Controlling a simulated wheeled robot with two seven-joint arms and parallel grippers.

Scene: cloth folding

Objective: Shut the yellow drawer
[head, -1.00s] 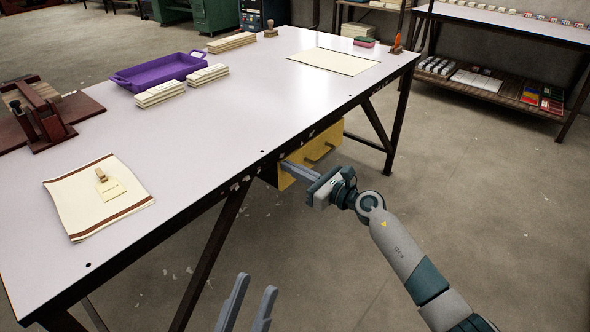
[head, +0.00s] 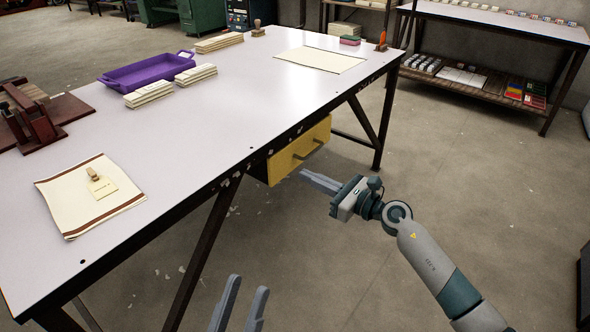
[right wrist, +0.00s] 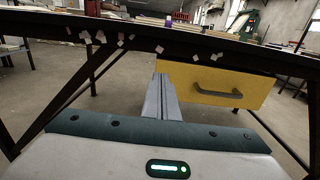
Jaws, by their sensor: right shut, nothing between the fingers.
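The yellow drawer (head: 300,149) is under the table's front edge, its front face showing a bar handle (head: 309,150). Its front looks about level with the table edge; I cannot tell whether a small gap is left. In the right wrist view the drawer (right wrist: 230,80) is right of the fingers. My right gripper (head: 303,175) is shut and empty, just in front of and below the drawer, apart from it in the head view. My left gripper (head: 241,290) is open and empty at the bottom of the head view, away from the table.
The white table (head: 200,120) holds a cloth with a tag (head: 90,195), a purple tray (head: 147,72), stacks of folded cloth (head: 170,86) and a dark red press (head: 38,115). Dark table legs (head: 204,255) flank the drawer. The floor in front is clear.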

